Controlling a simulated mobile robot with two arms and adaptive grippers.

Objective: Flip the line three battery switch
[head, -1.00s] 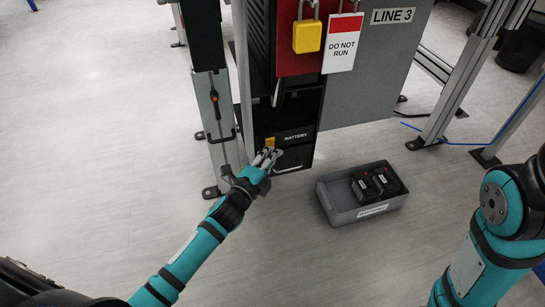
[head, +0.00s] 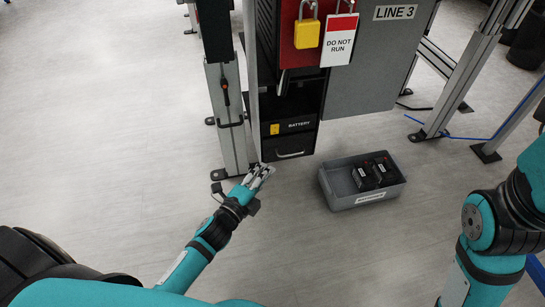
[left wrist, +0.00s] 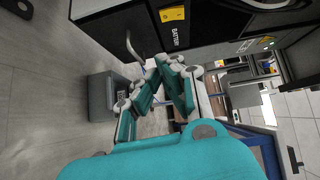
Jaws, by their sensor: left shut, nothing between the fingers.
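The battery switch (head: 275,129) is a small yellow piece left of the white BATTERY label on the black battery compartment (head: 301,137), low in the grey LINE 3 cabinet (head: 372,62). The switch also shows at the top of the left wrist view (left wrist: 172,14), sideways and in plain sight. I cannot tell its position. My left gripper (head: 264,170) is shut and empty, below and in front of the compartment, apart from the switch. Its fingers (left wrist: 168,62) come together in the left wrist view. My right gripper is out of the picture; only my right arm shows.
A grey bin (head: 340,193) with black batteries (head: 374,173) stands on the floor right of the compartment. A yellow padlock (head: 307,32) and a DO NOT RUN tag (head: 338,40) hang above. A metal post (head: 226,115) stands left.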

